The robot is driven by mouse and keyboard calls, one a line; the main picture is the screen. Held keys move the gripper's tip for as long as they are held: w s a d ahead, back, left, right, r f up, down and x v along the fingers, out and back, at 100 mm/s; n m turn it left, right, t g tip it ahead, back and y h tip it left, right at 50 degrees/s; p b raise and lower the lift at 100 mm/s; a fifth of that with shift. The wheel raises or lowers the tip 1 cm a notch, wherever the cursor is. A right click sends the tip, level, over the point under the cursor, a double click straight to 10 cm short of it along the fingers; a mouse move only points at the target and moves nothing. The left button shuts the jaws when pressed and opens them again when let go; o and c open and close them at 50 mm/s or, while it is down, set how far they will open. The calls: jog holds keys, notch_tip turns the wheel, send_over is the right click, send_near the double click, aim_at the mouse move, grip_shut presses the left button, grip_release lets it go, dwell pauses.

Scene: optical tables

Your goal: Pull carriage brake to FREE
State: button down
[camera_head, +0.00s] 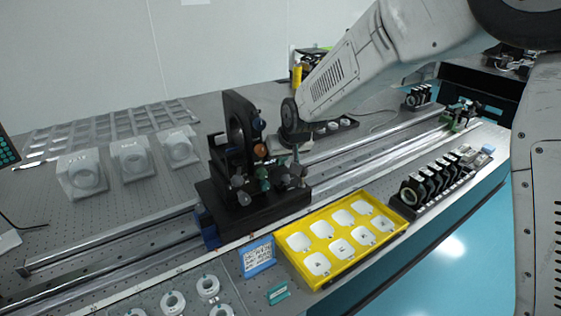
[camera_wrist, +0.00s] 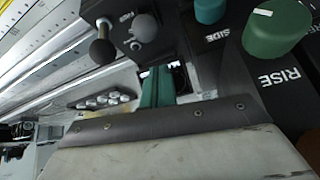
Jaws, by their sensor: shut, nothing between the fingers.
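The black carriage (camera_head: 262,209) sits across the rails and carries an upright ring mount with coloured knobs. In the wrist view, a dark grey ball on a metal stem (camera_wrist: 103,51) stands at the carriage's edge; it looks like the brake lever, but I cannot be sure. A second grey ball (camera_wrist: 144,27) is close to it, by small lettering I cannot read surely. Green and teal knobs marked RISE (camera_wrist: 277,28) and SIDE (camera_wrist: 210,9) are to the right. My gripper (camera_wrist: 157,84), with teal fingers, is shut and empty, below and right of the balls. In the head view its tips are hard to make out.
A yellow tray (camera_head: 283,257) with white pieces lies in front of the carriage. A row of black mounts (camera_head: 409,191) stands to its right. White ring holders (camera_head: 82,178) stand behind left. The long rails (camera_head: 110,250) are clear left of the carriage.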

jog(key=shift+r, duration=0.1)
jog(key=s+d+r, duration=0.8)
jog(key=s+r, duration=0.4)
jog(key=shift+r, duration=0.15)
dwell(0.4)
jog(key=s+d+m+g+h, duration=0.1)
jog(key=s+d+m+g, duration=0.1)
jog(key=s+d, duration=0.9)
jog(key=s+d+m+g+h, duration=0.2)
jog(key=s+d+m, duration=0.1)
jog(key=s+d, duration=0.8)
jog(key=s+f, duration=0.1)
jog(key=s, duration=0.3)
jog(key=shift+s+d, duration=0.25)
jog(key=shift+s, duration=0.1)
